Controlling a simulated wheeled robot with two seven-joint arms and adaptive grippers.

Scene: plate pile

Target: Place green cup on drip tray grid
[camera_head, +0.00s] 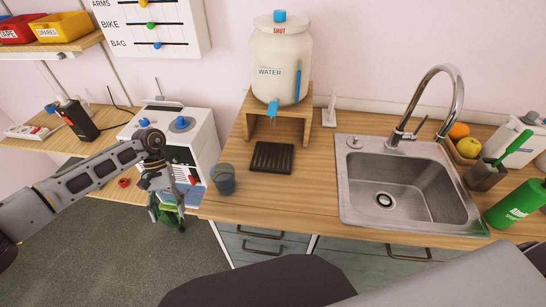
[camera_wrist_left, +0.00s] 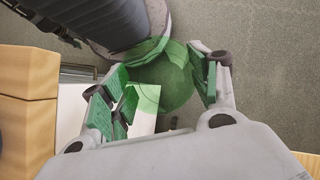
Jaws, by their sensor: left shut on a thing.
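The green cup (camera_wrist_left: 172,82) is see-through and sits between the fingers of my left gripper (camera_wrist_left: 164,90) in the left wrist view. The fingers are shut on its sides. In the head view my left gripper (camera_head: 168,183) is left of the counter's left edge, over the gap by the white cabinet. The cup is hard to make out there against other green things. The drip tray grid (camera_head: 271,157) is a black ribbed square on the wooden counter, below the tap of the water jar (camera_head: 281,62). It looks bare. My right gripper is not in view.
A blue-grey see-through cup (camera_head: 223,180) stands near the counter's left edge, between my left gripper and the drip tray. A wooden stand (camera_head: 302,117) holds the jar behind the tray. A sink (camera_head: 350,200) is to the right. Counter in front of the tray is clear.

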